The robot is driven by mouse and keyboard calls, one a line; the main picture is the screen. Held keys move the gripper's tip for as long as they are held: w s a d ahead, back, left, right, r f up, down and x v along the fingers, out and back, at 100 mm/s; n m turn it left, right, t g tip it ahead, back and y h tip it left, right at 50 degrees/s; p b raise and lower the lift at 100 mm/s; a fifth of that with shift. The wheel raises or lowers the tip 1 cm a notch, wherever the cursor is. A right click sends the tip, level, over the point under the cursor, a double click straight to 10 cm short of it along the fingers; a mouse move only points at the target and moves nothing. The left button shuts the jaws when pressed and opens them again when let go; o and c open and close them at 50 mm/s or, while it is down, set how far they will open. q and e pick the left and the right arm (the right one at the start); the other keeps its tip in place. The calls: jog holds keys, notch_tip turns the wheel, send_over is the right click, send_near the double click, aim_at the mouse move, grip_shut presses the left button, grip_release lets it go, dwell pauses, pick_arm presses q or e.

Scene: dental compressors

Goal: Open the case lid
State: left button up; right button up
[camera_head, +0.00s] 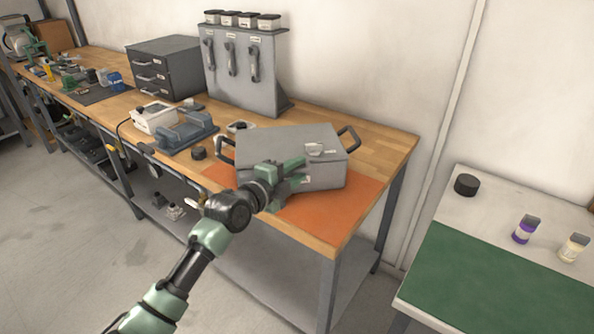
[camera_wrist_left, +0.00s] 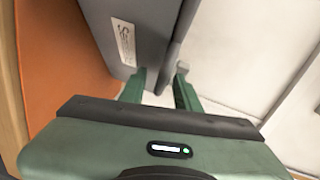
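The grey case (camera_head: 265,148) stands on an orange mat (camera_head: 330,212) on the wooden workbench, with its lid (camera_head: 285,136) down. It has a dark handle at each end and a light latch (camera_head: 314,148) at the front edge. My right gripper is out of view.
A grey panel with handles (camera_head: 240,75) and a drawer unit (camera_head: 165,68) stand behind. A second table with a green mat (camera_head: 490,280) is at right.

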pick_arm(q)
grip_shut()
jog(key=shift+f, duration=0.1)
